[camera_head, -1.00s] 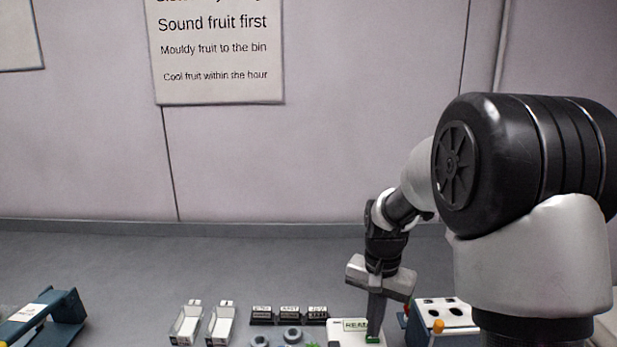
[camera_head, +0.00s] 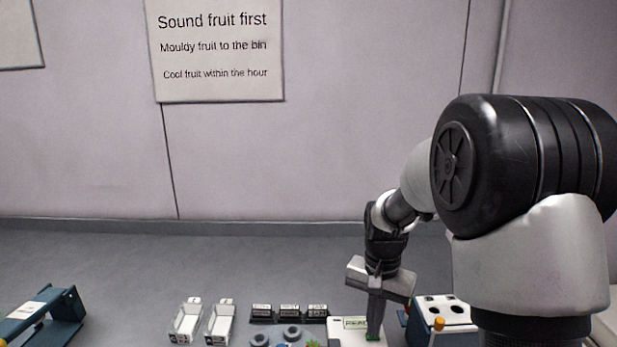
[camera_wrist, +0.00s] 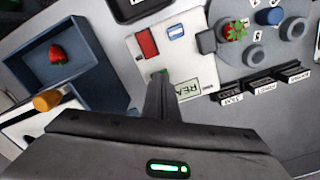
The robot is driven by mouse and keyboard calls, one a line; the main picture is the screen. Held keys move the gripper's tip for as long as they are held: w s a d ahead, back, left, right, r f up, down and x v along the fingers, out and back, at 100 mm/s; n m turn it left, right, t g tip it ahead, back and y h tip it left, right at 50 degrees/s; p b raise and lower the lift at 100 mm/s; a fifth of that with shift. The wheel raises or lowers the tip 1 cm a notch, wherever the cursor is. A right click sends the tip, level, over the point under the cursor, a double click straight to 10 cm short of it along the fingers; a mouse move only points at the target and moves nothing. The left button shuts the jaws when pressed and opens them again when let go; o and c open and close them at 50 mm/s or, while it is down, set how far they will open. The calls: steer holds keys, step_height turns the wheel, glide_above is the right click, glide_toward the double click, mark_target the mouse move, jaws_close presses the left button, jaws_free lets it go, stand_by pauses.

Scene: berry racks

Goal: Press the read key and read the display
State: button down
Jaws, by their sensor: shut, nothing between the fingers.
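My gripper (camera_head: 374,335) is shut and empty, pointing down over the white reader box (camera_head: 340,338). Its tips are at the green key (camera_head: 374,338) on that box, touching or just above it; I cannot tell which. The wrist view shows my gripper (camera_wrist: 160,76) at the same green key, which its fingers partly hide. The wrist view shows a red patch (camera_wrist: 147,43) and a blue-and-white patch (camera_wrist: 176,32) on the box.
A blue tray (camera_wrist: 28,76) holds a strawberry (camera_wrist: 58,54). Another strawberry (camera_wrist: 234,30) sits by grey rings. Black label holders (camera_head: 290,314) and two white trays (camera_head: 187,320) stand left of the reader. A white block with dark holes (camera_head: 442,308) stands close on its right.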

steer(key=shift+f, duration=0.2)
step_height(320, 180, up, 8)
steer(key=p, duration=0.6)
stand_by(0.5)
steer(key=s+r+n+t+p, duration=0.5)
steer(key=s+r+n, duration=0.1)
steer(key=s+r, duration=1.4)
steer(key=shift+s+r+t, duration=0.25)
steer(key=shift+s+t, duration=0.05)
steer(key=shift+s, duration=0.2)
stand_by(0.7)
